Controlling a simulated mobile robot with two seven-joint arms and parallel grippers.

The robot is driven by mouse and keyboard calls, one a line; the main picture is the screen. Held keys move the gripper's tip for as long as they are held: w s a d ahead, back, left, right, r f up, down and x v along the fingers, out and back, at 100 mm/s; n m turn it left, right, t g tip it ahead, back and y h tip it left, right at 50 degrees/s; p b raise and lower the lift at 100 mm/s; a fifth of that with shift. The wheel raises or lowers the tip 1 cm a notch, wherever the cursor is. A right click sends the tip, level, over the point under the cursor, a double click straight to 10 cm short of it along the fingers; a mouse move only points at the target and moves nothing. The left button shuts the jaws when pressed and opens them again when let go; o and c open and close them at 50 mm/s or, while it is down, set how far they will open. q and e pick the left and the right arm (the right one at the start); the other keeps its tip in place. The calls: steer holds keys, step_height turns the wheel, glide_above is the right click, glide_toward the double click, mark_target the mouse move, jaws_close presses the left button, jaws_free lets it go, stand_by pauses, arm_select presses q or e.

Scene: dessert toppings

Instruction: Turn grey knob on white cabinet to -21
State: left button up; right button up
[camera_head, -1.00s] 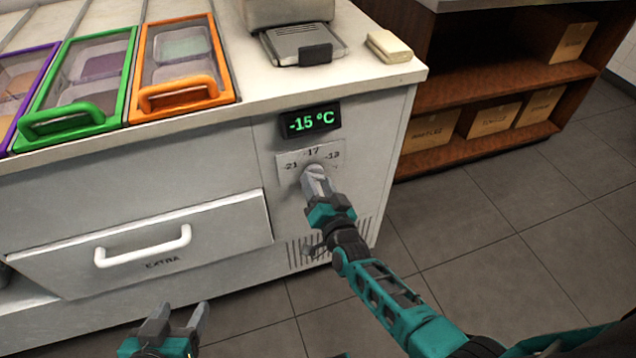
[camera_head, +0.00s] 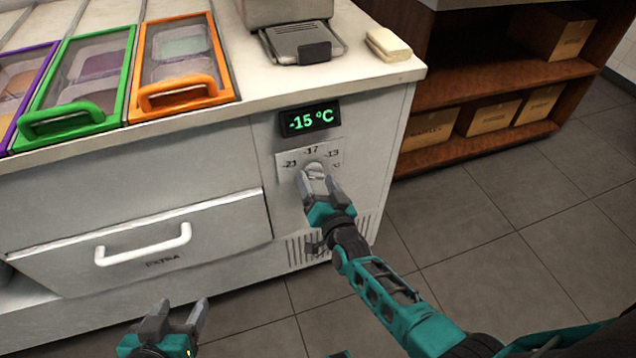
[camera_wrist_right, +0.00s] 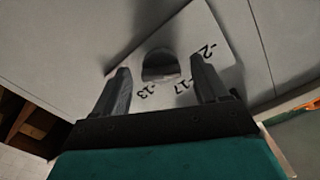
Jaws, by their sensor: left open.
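The grey knob (camera_wrist_right: 160,65) sits on a pale dial plate (camera_head: 333,157) marked -21, -17, -13 and more, on the front of the white cabinet (camera_head: 225,160). The display (camera_head: 310,119) above it reads -15 °C. My right gripper (camera_head: 318,178) is at the knob, partly hiding it in the head view. In the right wrist view its two fingers (camera_wrist_right: 160,88) are spread, one either side of the knob, with gaps between. My left gripper (camera_head: 182,312) is open and empty, low in front of the cabinet's drawer.
A drawer with a white handle (camera_head: 143,244), marked EXTRA, is left of the dial. Lidded bins with green and orange frames (camera_head: 180,70) line the counter. A brown shelf with boxes (camera_head: 490,115) stands to the right. The tiled floor (camera_head: 500,240) there is clear.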

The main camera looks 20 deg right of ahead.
arm_select(q)
step_height(320, 180, up, 3)
steer(key=p, duration=0.3)
arm_select(e)
steer(key=s, duration=1.3)
steer(key=shift+d, duration=0.2)
arm_select(q)
steer(key=shift+s, duration=0.1)
step_height(320, 180, up, 5)
steer(key=s+a+p, duration=0.1)
steer(key=a+p, duration=0.2)
steer(key=p, duration=0.6)
steer(key=shift+s+r+y+p, duration=0.2)
steer(key=shift+y+p, duration=0.15)
steer(key=shift+y, duration=0.05)
arm_select(e)
steer(key=s+d+r+n+g+y, duration=0.1)
steer(key=s+r+n+g, duration=0.6)
steer(key=s+r, duration=0.3)
steer(key=shift+d+r+n, duration=0.25)
steer(key=shift+n, duration=0.25)
arm_select(q)
steer(key=shift+s+d, duration=0.1)
steer(key=shift+d, duration=0.05)
arm_select(e)
steer(key=shift+w, duration=0.1)
